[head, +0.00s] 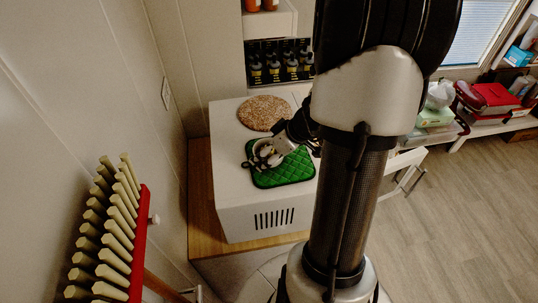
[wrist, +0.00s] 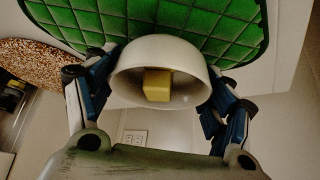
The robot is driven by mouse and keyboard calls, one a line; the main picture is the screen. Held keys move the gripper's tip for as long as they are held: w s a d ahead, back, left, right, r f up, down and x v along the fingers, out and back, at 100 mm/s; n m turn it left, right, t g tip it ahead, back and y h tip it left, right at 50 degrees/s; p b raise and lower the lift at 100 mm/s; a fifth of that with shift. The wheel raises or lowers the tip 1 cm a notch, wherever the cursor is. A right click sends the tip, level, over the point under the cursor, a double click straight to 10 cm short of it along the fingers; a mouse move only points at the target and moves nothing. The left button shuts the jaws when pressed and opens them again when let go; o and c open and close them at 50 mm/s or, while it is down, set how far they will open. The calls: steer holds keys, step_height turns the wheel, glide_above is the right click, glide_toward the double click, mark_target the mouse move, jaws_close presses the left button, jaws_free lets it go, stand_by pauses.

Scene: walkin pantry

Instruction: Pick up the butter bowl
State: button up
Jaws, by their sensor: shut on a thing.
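The butter bowl (wrist: 190,60) is a white bowl with a yellow block of butter (wrist: 158,86) inside. In the wrist view it sits between the two fingers of my gripper (wrist: 155,85), which is shut on it, one finger at each side of the rim. In the head view my gripper (head: 268,158) and the bowl, partly hidden by the fingers, are over the green quilted mat (head: 285,176). The mat also shows behind the bowl in the wrist view (wrist: 235,22). I cannot tell whether the bowl touches the mat.
The mat lies on a white box-like appliance (head: 235,205) with a round speckled trivet (head: 263,112) behind it. Dark bottles (head: 280,68) stand on a shelf at the back. Open floor lies at right.

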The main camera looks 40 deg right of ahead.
steer(key=shift+c, duration=0.7)
